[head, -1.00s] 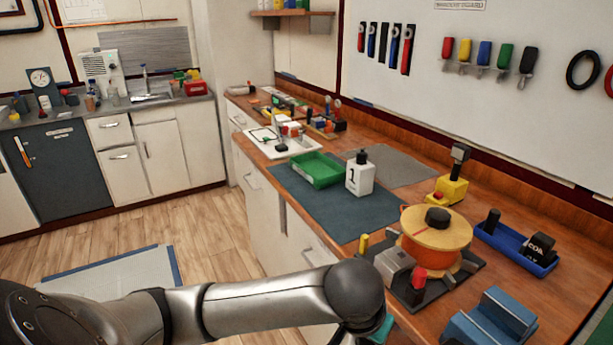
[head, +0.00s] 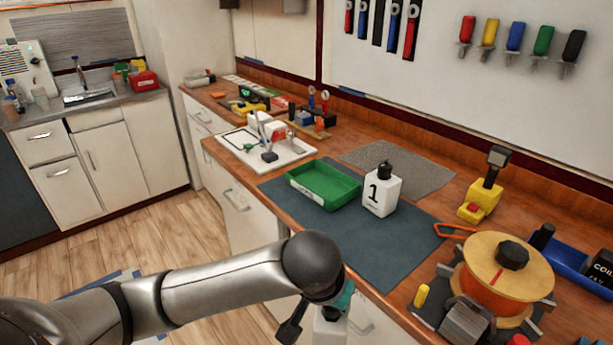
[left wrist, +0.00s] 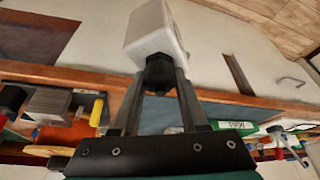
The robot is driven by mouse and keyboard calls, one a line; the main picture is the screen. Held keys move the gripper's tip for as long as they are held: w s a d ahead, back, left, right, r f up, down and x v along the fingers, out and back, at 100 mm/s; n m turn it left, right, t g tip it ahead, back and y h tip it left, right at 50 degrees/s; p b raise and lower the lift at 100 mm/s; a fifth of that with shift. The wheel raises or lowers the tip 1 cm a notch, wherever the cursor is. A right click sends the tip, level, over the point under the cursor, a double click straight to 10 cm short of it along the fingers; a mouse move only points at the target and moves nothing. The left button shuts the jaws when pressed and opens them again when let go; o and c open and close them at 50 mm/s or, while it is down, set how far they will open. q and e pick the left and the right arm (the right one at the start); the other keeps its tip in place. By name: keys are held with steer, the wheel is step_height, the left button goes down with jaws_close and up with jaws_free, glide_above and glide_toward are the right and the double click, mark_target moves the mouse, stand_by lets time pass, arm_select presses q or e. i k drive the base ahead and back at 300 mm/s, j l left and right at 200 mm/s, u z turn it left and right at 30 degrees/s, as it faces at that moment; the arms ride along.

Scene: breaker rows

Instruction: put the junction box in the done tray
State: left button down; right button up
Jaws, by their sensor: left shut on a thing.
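My left gripper (left wrist: 158,82) is shut on the black knob of a pale box (left wrist: 154,36), which looks like the junction box. In the head view, the left gripper (head: 312,312) is at the bottom centre, in front of the bench edge. Part of the pale box (head: 329,328) shows under my wrist, cut off by the frame. A green tray (head: 314,197), which may be the done tray, lies on the dark mat, beyond my gripper. Its front label is too small to read surely. My right gripper is not in view.
The dark mat (head: 385,250) is clear in front. An orange cable spool (head: 503,275) and a yellow device (head: 482,195) stand to the right. A white board (head: 293,158) lies beyond.

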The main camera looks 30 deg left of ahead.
mark_target(315, 183)
steer(key=i+j, duration=0.1)
steer(key=j, duration=0.2)
steer(key=i+j, duration=0.1)
steer(key=j, duration=0.25)
steer(key=i+j, duration=0.15)
steer(key=j, duration=0.15)
steer(key=i+j, duration=0.1)
steer(key=j, duration=0.25)
